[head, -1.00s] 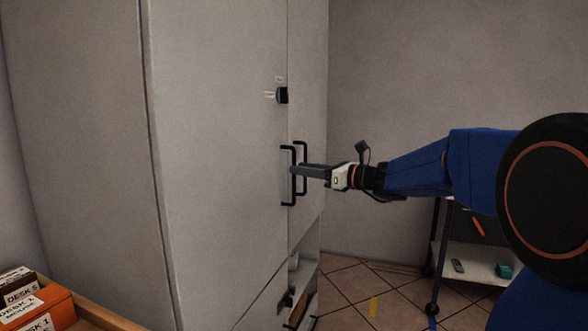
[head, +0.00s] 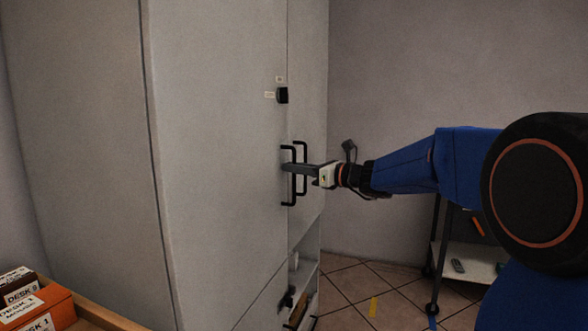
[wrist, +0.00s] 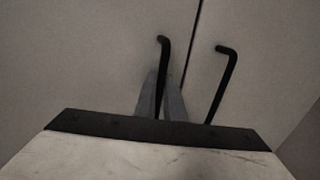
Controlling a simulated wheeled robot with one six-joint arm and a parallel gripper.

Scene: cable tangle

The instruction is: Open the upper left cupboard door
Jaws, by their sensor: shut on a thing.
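The upper left cupboard door (head: 215,150) is a tall pale grey panel and looks shut, flush with the narrower right door (head: 308,90). Its black bar handle (head: 289,195) stands upright near its right edge. My gripper (head: 287,168) reaches in from the right and is shut on that handle. In the wrist view the left handle (wrist: 163,48) runs down between the grey fingers (wrist: 160,98). The right door's handle (wrist: 220,85) stands just right of the fingers, free of them. The lower end of the left handle is hidden by my gripper in the wrist view.
A black lock (head: 282,95) with small labels sits above the handles. Below are an open shelf and a lower door. A wheeled cart (head: 455,255) stands at the right. Labelled boxes (head: 35,308) lie at the lower left. Tiled floor (head: 365,280) shows between.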

